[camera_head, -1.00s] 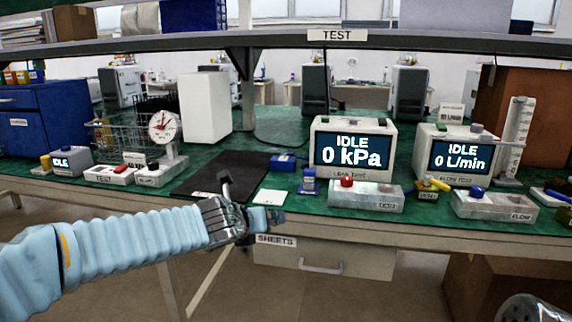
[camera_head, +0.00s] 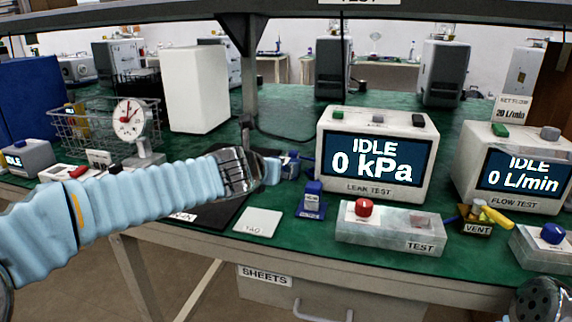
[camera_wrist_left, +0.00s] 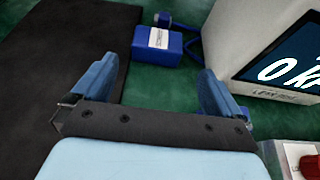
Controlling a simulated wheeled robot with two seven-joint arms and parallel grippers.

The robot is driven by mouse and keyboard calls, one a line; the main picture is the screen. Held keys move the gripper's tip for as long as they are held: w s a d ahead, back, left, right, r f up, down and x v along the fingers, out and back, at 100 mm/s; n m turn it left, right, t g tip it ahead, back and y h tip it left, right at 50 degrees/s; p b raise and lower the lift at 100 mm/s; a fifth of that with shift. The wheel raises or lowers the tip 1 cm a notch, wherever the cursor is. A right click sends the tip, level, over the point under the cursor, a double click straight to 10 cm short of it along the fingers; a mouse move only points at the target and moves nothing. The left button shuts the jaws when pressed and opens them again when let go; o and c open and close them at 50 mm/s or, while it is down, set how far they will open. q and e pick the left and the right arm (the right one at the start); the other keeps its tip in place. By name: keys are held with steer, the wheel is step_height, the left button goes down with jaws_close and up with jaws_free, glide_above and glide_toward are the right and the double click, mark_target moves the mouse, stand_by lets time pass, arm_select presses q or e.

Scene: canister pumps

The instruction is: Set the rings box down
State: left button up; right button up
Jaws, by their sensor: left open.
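A small blue box (camera_wrist_left: 157,47) with a white label sits on the green bench top, beside the black mat (camera_wrist_left: 60,60). I take it for the rings box, though its label is too small to read. In the head view the box (camera_head: 291,166) is partly hidden behind my left gripper (camera_head: 272,171). In the left wrist view the gripper (camera_wrist_left: 157,85) has its blue fingers wide apart, with nothing between them. The box lies beyond the fingertips, apart from them.
A leak test unit (camera_head: 375,155) stands right of the box, with a test fixture (camera_head: 390,228) in front. A small blue labelled item (camera_head: 312,200) and a white card (camera_head: 258,222) lie near the front edge. A wire basket (camera_head: 90,125) and dial gauge (camera_head: 130,120) stand left.

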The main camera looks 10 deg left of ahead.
arm_select(q)
steer(key=x, duration=1.2)
steer(key=shift+w+a, duration=0.1)
steer(key=c, duration=0.8)
